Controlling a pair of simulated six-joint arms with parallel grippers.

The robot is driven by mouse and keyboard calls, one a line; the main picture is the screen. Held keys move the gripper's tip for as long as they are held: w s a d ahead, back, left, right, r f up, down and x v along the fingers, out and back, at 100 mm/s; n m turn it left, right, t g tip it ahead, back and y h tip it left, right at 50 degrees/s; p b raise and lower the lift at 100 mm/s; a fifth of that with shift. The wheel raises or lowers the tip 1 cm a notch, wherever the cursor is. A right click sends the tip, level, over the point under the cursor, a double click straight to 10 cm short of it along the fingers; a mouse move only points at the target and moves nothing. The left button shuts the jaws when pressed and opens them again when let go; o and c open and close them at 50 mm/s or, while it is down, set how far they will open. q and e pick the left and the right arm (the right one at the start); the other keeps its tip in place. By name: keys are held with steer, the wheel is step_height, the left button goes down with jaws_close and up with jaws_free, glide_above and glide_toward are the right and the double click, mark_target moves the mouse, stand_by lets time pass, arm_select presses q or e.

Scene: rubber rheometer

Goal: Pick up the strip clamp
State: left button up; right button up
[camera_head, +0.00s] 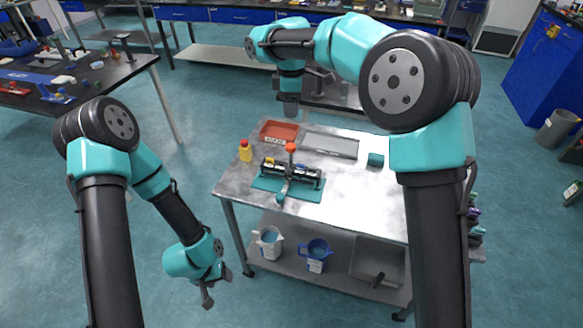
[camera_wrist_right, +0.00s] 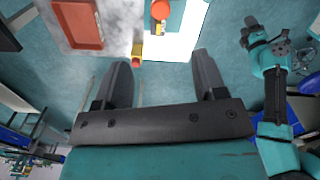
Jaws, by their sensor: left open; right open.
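A black clamp-like device (camera_head: 290,173), which looks like the strip clamp, sits on a teal base (camera_head: 262,184) on the metal table. It has an orange-red ball knob (camera_head: 291,147) and a grey lever at its front. Its knob (camera_wrist_right: 160,9) and part of the base show at the top edge of the right wrist view. My right gripper (camera_wrist_right: 163,60) is open and empty, with its fingers wide apart; in the head view its arm reaches over the table's back edge. My left gripper (camera_head: 216,289) is open and empty, low over the floor left of the table.
A yellow bottle (camera_head: 245,151) stands left of the device; it also shows in the right wrist view (camera_wrist_right: 137,50). Jugs stand on the lower shelf. The table's right front is clear.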

mark_target(290, 145)
steer(key=shift+f, duration=0.1)
step_height(290, 145, down, 12)
steer(key=shift+r, duration=0.1)
stand_by(0.5)
steer(key=shift+f, duration=0.2)
steer(key=shift+a+f, duration=0.2)
steer(key=shift+f, duration=2.35)
steer(key=shift+c, duration=0.3)
jaws_close()
